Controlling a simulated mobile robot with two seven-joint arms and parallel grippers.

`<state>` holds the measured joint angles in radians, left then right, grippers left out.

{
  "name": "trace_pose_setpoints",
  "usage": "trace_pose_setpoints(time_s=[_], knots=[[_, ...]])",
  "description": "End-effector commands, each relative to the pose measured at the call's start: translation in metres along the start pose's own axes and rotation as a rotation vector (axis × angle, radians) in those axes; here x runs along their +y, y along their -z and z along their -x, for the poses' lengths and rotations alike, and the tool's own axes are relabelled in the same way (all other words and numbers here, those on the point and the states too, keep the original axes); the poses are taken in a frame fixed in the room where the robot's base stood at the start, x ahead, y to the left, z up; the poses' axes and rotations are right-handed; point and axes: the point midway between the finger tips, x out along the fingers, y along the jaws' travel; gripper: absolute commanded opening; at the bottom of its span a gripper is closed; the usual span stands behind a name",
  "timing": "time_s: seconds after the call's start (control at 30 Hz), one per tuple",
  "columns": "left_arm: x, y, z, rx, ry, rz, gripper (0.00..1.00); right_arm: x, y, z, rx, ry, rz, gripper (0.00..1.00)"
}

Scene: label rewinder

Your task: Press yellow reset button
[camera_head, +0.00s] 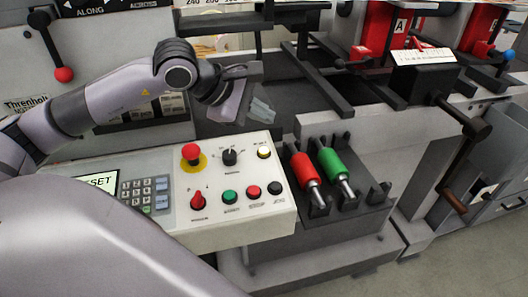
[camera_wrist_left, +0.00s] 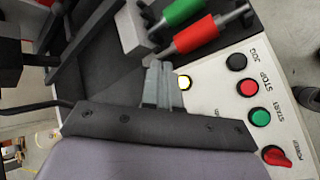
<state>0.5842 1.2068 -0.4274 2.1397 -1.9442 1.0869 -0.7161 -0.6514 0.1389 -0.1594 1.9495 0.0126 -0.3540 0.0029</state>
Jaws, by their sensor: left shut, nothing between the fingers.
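The yellow reset button (camera_head: 264,152) is a small pale-yellow, lit-looking button at the top right corner of the white control panel (camera_head: 240,232). It also shows in the left wrist view (camera_wrist_left: 184,82), just right of the fingertips. My left gripper (camera_head: 262,112) is shut and empty. It hangs beyond the panel's far edge, above and behind the button in the head view, with a gap visible between fingertips and button. In the left wrist view the shut fingers (camera_wrist_left: 158,85) show beside the button. My right gripper is not in view.
The panel also carries a red mushroom button on a yellow ring (camera_head: 192,153), a black rotary knob (camera_head: 230,157), a red switch (camera_head: 198,202), green, red and black buttons, and a keypad. Red (camera_head: 305,170) and green (camera_head: 332,163) handled rollers lie right of the panel. Dark machine bars stand behind.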

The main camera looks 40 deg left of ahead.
Motion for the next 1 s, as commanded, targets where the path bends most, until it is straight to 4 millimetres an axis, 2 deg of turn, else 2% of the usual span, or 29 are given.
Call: trace_pose_setpoints(time_s=[0.43,0.6,1.0], knots=[[-0.033,0.032,-0.045,0.000,-0.001,0.000,0.00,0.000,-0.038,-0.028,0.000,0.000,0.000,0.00],[-0.037,0.036,-0.050,0.000,-0.001,-0.001,0.00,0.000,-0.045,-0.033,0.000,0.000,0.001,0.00],[-0.036,0.036,-0.050,0.000,-0.001,0.000,0.00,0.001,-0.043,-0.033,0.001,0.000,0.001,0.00]])
